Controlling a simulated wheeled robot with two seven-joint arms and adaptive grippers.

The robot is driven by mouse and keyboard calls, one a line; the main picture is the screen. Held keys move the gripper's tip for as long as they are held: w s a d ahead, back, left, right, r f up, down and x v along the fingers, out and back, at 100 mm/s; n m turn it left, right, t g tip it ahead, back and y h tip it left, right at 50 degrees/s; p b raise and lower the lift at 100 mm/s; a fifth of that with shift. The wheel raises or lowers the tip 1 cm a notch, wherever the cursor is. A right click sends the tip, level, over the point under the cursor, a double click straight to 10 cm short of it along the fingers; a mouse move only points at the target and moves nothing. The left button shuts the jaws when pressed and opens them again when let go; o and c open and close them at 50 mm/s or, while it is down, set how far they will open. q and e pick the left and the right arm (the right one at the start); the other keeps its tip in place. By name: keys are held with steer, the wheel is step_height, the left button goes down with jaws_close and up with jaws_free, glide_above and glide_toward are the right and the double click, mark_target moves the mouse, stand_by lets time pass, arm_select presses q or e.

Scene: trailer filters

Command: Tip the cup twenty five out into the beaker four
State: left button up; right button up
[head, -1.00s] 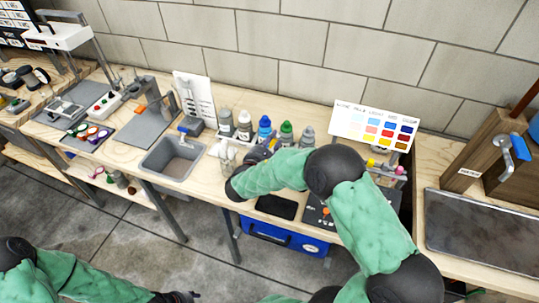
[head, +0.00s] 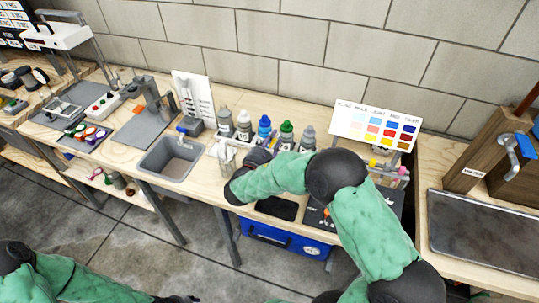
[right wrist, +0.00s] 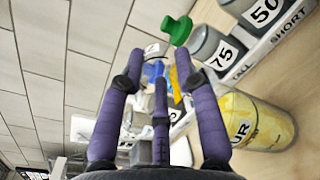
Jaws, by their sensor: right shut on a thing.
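My right gripper (head: 262,153) reaches over the bench beside the row of bottles, largely hidden by its own green arm. Grey cups marked 75 (right wrist: 222,55) and 50 (right wrist: 262,12) stand in a row. Clear glassware (head: 228,152) stands left of the gripper; I cannot tell which piece is beaker four. My left gripper (head: 180,298) is low at the bottom edge, its fingers unclear.
Bottles with blue (head: 265,122) and green (head: 287,128) caps stand behind the gripper. A grey sink (head: 170,158) lies to the left. A colour chart (head: 375,128) stands at the right. A yellow container (right wrist: 255,122) is close by in the right wrist view.

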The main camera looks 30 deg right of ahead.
steer(key=shift+s+a+r+t+h+b, duration=0.15)
steer(key=shift+t+h+b, duration=0.55)
steer(key=shift+b, duration=1.6)
steer(key=shift+s+a+r+t+h+b, duration=0.15)
steer(key=shift+t+h+b, duration=0.5)
steer(key=shift+b, duration=1.6)
steer(key=shift+g+h, duration=0.25)
steer(key=shift+t+h, duration=0.5)
steer(key=shift+h, duration=0.1)
steer(key=shift+a+r, duration=0.15)
steer(key=shift+r, duration=2.9)
steer(key=shift+s+a+r+t+h, duration=0.15)
steer(key=shift+r+t+h, duration=0.35)
steer(key=shift+r+h, duration=0.25)
